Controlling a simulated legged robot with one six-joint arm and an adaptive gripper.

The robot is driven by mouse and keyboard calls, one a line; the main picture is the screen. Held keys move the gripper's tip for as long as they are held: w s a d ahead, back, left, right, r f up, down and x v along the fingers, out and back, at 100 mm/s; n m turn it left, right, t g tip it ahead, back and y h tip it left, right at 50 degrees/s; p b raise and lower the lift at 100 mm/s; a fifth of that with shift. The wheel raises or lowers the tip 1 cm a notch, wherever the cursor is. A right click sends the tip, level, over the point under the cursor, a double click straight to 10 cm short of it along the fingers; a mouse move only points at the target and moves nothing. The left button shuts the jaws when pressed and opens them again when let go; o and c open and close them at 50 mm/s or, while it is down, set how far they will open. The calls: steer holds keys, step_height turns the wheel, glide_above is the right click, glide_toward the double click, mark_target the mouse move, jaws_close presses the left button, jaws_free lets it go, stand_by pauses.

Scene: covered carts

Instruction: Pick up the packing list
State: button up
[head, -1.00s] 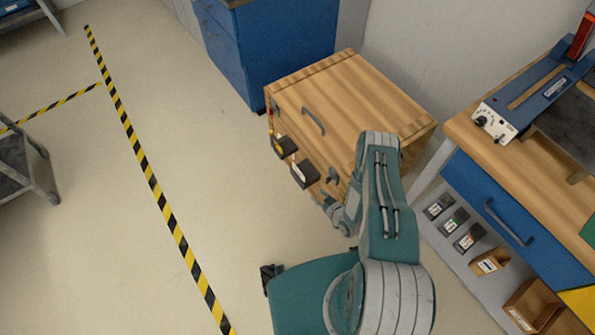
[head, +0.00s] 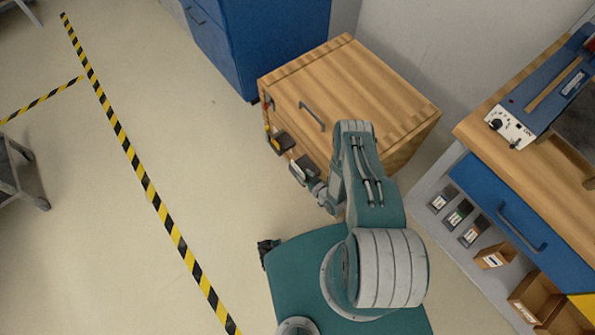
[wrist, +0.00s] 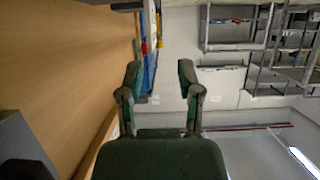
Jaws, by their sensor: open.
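I cannot pick out the packing list for certain. A small white item (head: 297,170) shows against a dark shape at the front of the wooden cart (head: 365,85) in the head view, but it is too small to identify. My gripper (wrist: 160,78) is open in the wrist view, with its two dark green fingers apart and nothing between them. The cart's wooden face (wrist: 60,60) fills the left of that view, beside the left finger. In the head view my arm reaches down along the cart's front, and its wrist is partly hidden.
Red and yellow items (head: 267,117) hang at the cart's left corner. A blue cabinet (head: 265,40) stands behind the cart. A workbench with a blue drawer (head: 500,215) stands at the right. The floor (head: 205,170) left of the cart is clear, with striped tape (head: 150,190).

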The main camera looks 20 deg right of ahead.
mark_target(298, 168)
steer(key=shift+d+x, duration=0.2)
steer(key=shift+x, duration=1.35)
steer(key=shift+d+x, duration=0.2)
steer(key=shift+x, duration=1.4)
steer(key=shift+f, duration=0.15)
jaws_close()
